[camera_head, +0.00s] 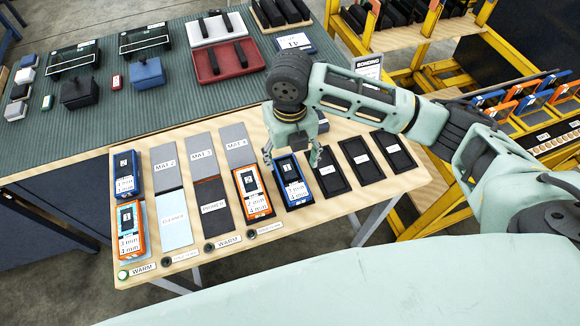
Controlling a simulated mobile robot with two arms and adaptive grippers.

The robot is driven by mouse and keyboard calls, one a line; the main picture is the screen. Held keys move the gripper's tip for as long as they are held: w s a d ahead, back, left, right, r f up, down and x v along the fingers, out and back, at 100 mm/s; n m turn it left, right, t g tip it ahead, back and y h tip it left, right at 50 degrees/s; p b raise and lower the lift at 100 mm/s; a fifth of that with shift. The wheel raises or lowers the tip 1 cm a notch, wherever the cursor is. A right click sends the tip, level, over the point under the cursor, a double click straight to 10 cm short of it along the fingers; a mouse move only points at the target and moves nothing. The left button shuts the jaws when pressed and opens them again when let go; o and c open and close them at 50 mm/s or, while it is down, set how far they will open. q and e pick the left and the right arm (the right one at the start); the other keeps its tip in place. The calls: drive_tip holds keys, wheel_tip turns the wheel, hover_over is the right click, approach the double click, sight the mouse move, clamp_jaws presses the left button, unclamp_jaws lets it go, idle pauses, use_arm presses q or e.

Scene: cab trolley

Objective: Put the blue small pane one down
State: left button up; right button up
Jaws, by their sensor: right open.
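A blue-framed small pane (293,178) with a white label lies in a dark tray in the front row of the wooden table. My right gripper (291,158) is just above its far end, fingers spread to either side and pointing down. I cannot tell whether the fingers touch the pane. A second blue-framed pane (126,176) lies at the table's left end. My left gripper is out of view.
Orange-framed panes lie left of the gripper (253,191) and at the front left (131,229). Empty black trays (362,161) sit to the right. Grey mats (202,153), a cleaner mat (174,219) and a primer mat (213,206) are left. A yellow rack (440,75) stands beyond.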

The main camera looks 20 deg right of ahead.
drive_tip(key=shift+r, duration=2.4)
